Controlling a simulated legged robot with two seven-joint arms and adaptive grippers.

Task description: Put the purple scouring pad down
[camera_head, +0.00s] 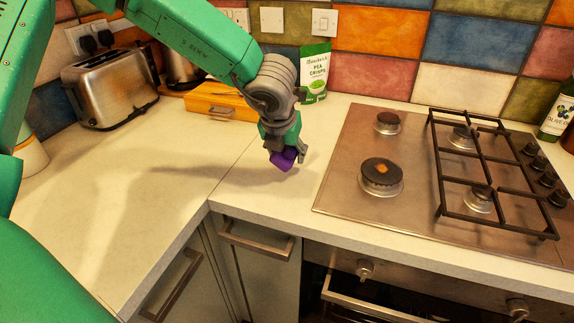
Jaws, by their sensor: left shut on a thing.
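The purple scouring pad (283,161) is held in my left gripper (287,154), low over the white worktop (262,185) to the left of the hob. The gripper is shut on the pad and hides part of it. I cannot tell whether the pad touches the worktop. My right gripper is not in view.
A steel hob (340,182) with burners and a black pan grate (482,165) lies to the right. The left worktop is clear.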

